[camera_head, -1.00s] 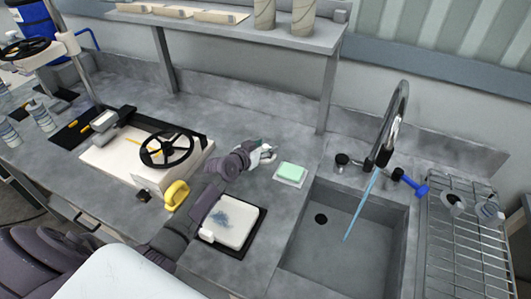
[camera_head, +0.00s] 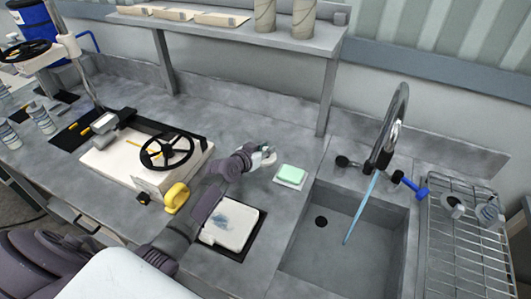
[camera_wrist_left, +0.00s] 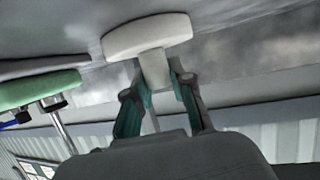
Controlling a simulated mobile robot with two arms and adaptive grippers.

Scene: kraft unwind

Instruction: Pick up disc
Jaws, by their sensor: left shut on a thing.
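My left gripper (camera_head: 266,157) is over the counter, just left of the green sponge in the head view. In the left wrist view, the fingers of this gripper (camera_wrist_left: 160,90) are shut on the short stem of a white disc (camera_wrist_left: 146,36). The disc shows nearly edge-on, its wide part beyond the fingertips, close to the grey counter surface. I cannot tell whether it touches the counter. In the head view the disc is too small to make out clearly. My right gripper is not in view.
A green sponge (camera_head: 291,173) lies on a white dish right of the gripper. The sink (camera_head: 345,235) with tap (camera_head: 392,125) is farther right. A white board (camera_head: 229,226) with a blue smear lies nearer. A black handwheel (camera_head: 167,151) stands left. A raised shelf (camera_head: 230,33) runs behind.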

